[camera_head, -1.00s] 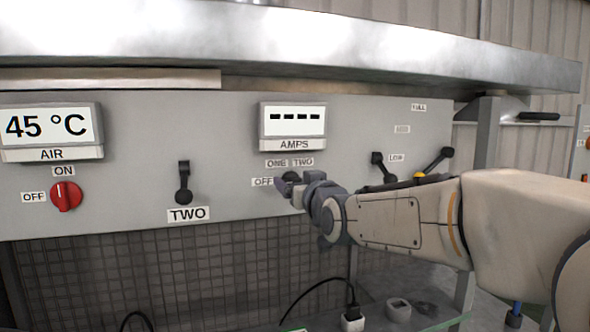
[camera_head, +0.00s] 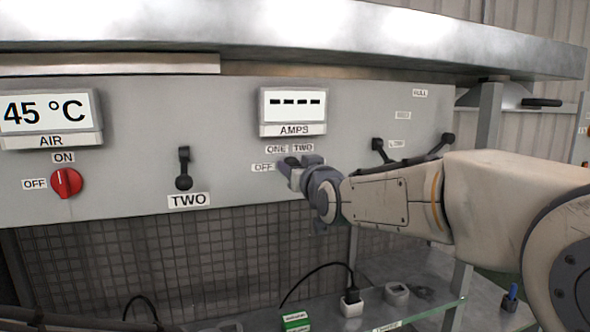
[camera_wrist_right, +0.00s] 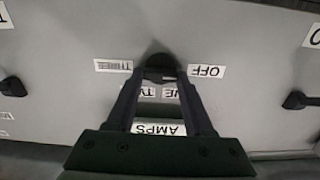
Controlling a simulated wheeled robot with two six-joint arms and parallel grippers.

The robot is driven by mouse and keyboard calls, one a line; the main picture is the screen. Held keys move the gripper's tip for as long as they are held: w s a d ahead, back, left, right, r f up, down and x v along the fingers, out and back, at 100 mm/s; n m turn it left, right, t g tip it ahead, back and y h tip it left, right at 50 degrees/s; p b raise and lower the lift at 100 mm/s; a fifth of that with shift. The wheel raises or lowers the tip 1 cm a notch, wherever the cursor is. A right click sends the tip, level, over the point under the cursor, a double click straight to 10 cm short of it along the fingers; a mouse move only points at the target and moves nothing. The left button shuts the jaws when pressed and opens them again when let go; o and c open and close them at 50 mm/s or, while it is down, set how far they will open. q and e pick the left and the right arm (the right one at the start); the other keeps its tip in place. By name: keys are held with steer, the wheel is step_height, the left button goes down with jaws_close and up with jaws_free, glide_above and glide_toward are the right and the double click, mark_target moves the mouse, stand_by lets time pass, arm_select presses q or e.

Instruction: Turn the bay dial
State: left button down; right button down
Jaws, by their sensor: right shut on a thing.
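That display shows dashes. In the right wrist view my right gripper (camera_wrist_right: 160,82) is shut on the dial, one finger on each side. Which label the dial points at cannot be made out. My left gripper is not in view.
A red OFF/ON knob (camera_head: 67,183) and a black lever (camera_head: 184,168) marked TWO are to the left. Two black levers (camera_head: 379,149) (camera_head: 441,144) are to the right, close above my forearm. A metal ledge (camera_head: 300,40) overhangs the panel. A shelf below holds a plug and cable.

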steer(key=shift+w+d+f+m+b, duration=0.1)
steer(key=shift+m+b, duration=2.2)
steer(key=shift+m, duration=0.55)
steer(key=shift+d+f+m+b, duration=0.1)
steer(key=shift+m+b, duration=2.15)
steer(key=shift+m, duration=0.6)
steer(key=shift+c, duration=1.4)
jaws_free()
steer(key=v, duration=1)
steer(key=shift+s, duration=0.25)
